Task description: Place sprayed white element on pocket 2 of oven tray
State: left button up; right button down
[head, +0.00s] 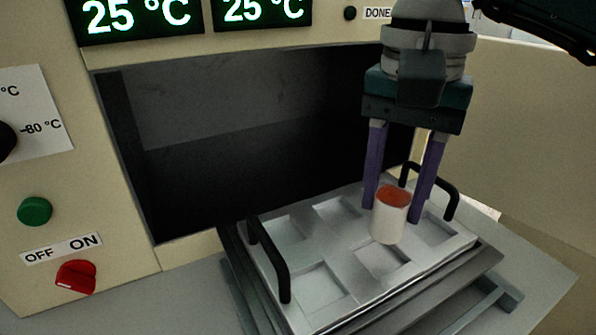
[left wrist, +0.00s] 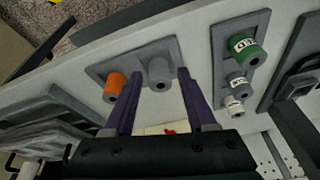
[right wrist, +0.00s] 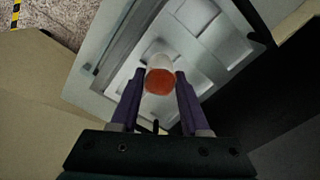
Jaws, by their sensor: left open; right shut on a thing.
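The white element (head: 388,217) is a small cylinder with an orange-red top. My right gripper (head: 400,200) is shut on it and holds it over the right part of the oven tray (head: 320,284). The element also shows between the purple fingers in the right wrist view (right wrist: 160,76). The tray is metal with several square pockets and a black handle at each side. I cannot tell which pocket is number 2, or how high the element is above the tray. My left gripper (left wrist: 167,108) is open and empty, in the left wrist view only.
The dark oven opening (head: 250,150) lies behind the tray. A green button (head: 34,211) and a red switch (head: 76,277) are at left. In the left wrist view, an orange cylinder (left wrist: 114,86), a grey one (left wrist: 159,72) and a green one (left wrist: 246,50) stand on holders.

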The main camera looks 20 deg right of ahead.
aim_at(387, 226)
jog(key=shift+f, duration=2.25)
jog(key=shift+f, duration=0.2)
jog(key=shift+c, duration=1.9)
grip_release()
jog(key=shift+r, duration=0.1)
